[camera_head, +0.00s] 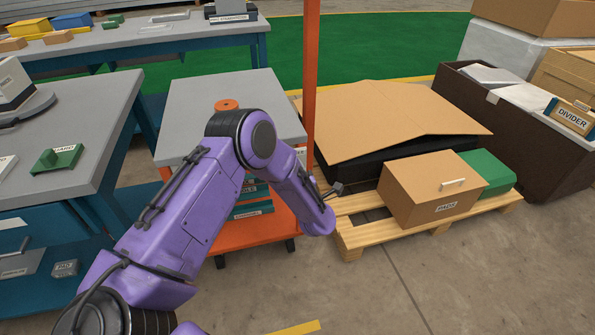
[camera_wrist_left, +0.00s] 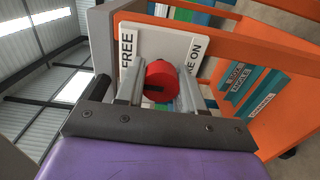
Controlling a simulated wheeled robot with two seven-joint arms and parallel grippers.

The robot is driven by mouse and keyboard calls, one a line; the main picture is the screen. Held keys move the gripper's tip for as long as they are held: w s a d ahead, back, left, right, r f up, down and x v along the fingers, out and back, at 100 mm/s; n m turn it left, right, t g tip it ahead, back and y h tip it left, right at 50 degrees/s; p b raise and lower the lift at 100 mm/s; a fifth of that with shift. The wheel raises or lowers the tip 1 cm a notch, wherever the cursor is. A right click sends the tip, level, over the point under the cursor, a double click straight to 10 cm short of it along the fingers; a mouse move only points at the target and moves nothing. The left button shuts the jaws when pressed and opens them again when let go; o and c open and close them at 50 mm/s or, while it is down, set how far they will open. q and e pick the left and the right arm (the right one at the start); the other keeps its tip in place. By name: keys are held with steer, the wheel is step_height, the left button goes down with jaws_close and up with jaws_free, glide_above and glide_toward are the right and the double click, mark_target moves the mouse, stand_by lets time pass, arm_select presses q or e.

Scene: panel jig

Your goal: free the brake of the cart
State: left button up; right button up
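The cart has a grey top (camera_head: 185,125), an orange frame and a tall orange post (camera_head: 311,75). In the left wrist view, a red round knob (camera_wrist_left: 161,75) with a dark slot sits on a white plate (camera_wrist_left: 153,38) on the cart. The plate reads FREE on the left and a partly hidden label ending in "KE ON" on the right. My left gripper (camera_wrist_left: 161,88) has one finger on each side of the knob, flush with it, and looks shut on it. In the head view my purple arm hides this gripper and the knob. My right gripper is not in view.
A wooden pallet (camera_head: 358,232) with cardboard boxes stands right of the cart, close to my forearm. A grey-topped bench (camera_head: 85,120) stands at the left. Labelled boxes (camera_wrist_left: 245,85) sit on the cart's lower shelf. Floor at the front is clear.

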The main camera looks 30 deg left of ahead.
arm_select(q)
steer(key=o, duration=0.4)
steer(key=v, duration=1)
steer(key=shift+s+d, duration=0.15)
steer(key=shift+s, duration=0.1)
